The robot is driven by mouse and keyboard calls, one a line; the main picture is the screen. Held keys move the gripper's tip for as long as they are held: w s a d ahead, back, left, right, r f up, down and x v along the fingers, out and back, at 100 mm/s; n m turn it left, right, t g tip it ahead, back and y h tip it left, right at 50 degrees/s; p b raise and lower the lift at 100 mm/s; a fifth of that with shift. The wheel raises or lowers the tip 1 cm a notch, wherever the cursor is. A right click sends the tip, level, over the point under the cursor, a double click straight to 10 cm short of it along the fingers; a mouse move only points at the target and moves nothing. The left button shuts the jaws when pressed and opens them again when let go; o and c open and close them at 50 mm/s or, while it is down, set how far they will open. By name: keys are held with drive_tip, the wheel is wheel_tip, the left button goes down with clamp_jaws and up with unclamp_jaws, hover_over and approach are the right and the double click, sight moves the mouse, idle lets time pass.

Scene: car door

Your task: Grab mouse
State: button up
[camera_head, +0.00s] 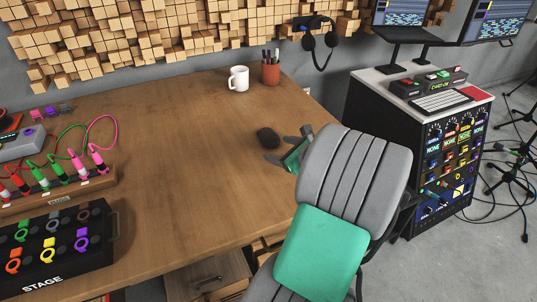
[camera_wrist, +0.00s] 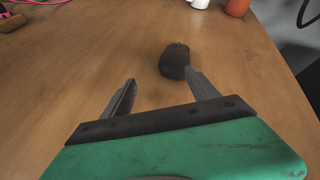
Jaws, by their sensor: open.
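The black mouse (camera_head: 268,137) lies on the wooden desk (camera_head: 170,130), left of the office-grey arm links and close to my gripper. In the wrist view the mouse (camera_wrist: 175,61) is just beyond the right fingertip, right of the middle of the jaws. My gripper (camera_head: 287,145) has a green body and grey fingers. In the wrist view my gripper (camera_wrist: 160,82) is open, with nothing between its fingers. The right finger overlaps the mouse's near edge in the picture; I cannot tell whether they touch.
A white mug (camera_head: 238,79) and a red-brown pen cup (camera_head: 271,70) stand behind the mouse. Headphones (camera_head: 319,42) hang at the back wall. Cable panels (camera_head: 55,190) occupy the desk's left side. A rack (camera_head: 420,130) stands right. The desk's middle is clear.

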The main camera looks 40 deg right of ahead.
sight(274, 140)
drive_tip(key=shift+s+d+f+m, duration=0.2)
drive_tip(key=shift+s+d+m, duration=0.05)
drive_tip(key=shift+d+m, duration=0.25)
drive_tip(key=shift+s+d+f+m, duration=0.15)
drive_tip(key=shift+s+d+m, duration=0.1)
drive_tip(key=shift+d+m, duration=0.2)
drive_tip(key=shift+w+d+h, duration=0.2)
drive_tip(key=shift+w+h, duration=0.1)
drive_tip(key=shift+w, duration=0.05)
drive_tip(key=x, duration=0.2)
drive_tip(key=b+x, duration=0.1)
drive_tip(key=x, duration=0.1)
drive_tip(key=r+x, duration=0.1)
drive_tip(key=x, duration=0.1)
drive_tip(key=shift+w+b, duration=0.4)
drive_tip(key=shift+w, duration=0.25)
drive_tip(key=c, duration=1.2)
drive_tip(key=shift+o, duration=0.2)
drive_tip(key=shift+r, duration=0.1)
